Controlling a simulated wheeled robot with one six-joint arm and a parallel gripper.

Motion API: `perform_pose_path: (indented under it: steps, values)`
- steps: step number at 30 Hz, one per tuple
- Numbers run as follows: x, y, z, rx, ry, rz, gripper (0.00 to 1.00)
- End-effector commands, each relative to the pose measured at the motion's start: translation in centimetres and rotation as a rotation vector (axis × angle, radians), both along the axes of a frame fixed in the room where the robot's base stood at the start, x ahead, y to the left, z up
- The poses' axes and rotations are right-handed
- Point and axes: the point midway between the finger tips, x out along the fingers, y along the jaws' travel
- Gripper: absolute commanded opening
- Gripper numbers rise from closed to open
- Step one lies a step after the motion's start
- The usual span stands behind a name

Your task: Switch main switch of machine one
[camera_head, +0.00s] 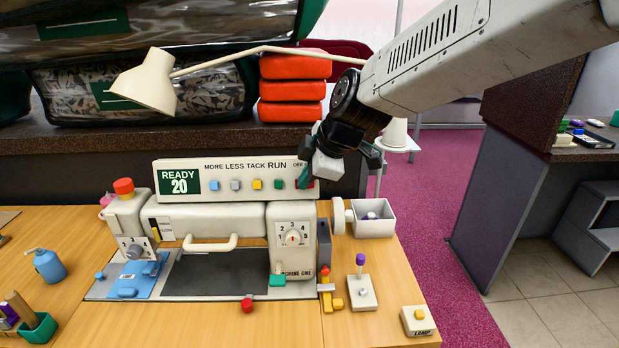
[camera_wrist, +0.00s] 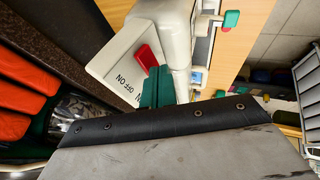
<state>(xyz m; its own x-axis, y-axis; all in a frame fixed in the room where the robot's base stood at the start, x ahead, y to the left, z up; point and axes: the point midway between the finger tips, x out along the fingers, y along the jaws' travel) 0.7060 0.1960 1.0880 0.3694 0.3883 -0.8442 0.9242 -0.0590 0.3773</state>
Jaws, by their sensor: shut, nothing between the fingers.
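Machine one (camera_head: 237,215) is a cream sewing machine on the wooden table, with a long control panel (camera_head: 230,165) on top reading READY 20. At the panel's right end is a red switch, clear in the wrist view (camera_wrist: 147,57) beside the OFF ON lettering. The switch looks tilted; I cannot tell which side is pressed. My gripper (camera_head: 304,178) is shut and empty at this end of the panel, partly covering the switch and its label in the head view. Its teal fingertips (camera_wrist: 157,88) are right beside the switch in the wrist view; contact is unclear.
A cream lamp (camera_head: 148,82) and orange folded stacks (camera_head: 292,85) stand behind the machine. A grey-white tray (camera_head: 374,218), a block with a purple-topped lever (camera_head: 361,290) and a lamp button box (camera_head: 418,320) are on the right. A blue bottle (camera_head: 48,266) is at left.

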Motion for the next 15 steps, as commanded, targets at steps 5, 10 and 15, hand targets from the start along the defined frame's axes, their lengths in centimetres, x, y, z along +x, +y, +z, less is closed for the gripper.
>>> perform_pose_path:
  steps: [5,10,15]
  values:
    - [0.02,-0.01,0.0,0.0,0.0,0.0,0.0]
    - [0.35,0.18,-0.17,0.0,0.001,0.0,0.0]
    - [0.53,0.27,-0.26,-0.001,0.001,-0.001,0.0]
